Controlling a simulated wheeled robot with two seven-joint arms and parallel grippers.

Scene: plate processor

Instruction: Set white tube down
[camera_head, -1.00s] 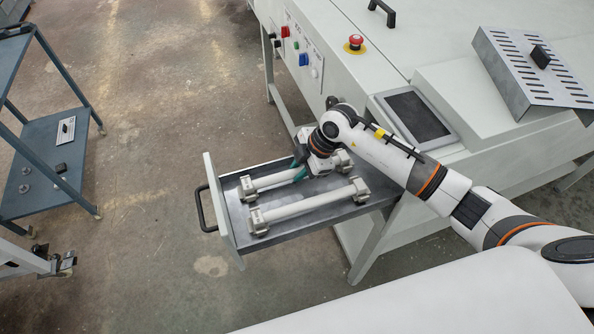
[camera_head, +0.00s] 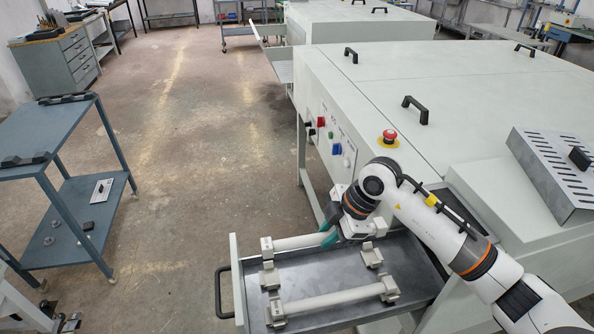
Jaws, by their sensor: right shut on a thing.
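A white tube (camera_head: 296,242) with pale end blocks is held by my right gripper (camera_head: 330,230), whose teal fingers are shut on it near its middle right. The tube appears raised, level and apart from two empty supports (camera_head: 270,278) in the open metal drawer (camera_head: 322,277). Its right part is partly hidden by the gripper. A second white tube (camera_head: 332,299) rests in the drawer's front supports. My left gripper is not in view.
The drawer has a pale front panel and black handle (camera_head: 222,290) on its left. The grey-white machine (camera_head: 330,95) stands behind and right, with an emergency stop (camera_head: 389,138). A blue shelf cart (camera_head: 75,205) stands left. Floor between is clear.

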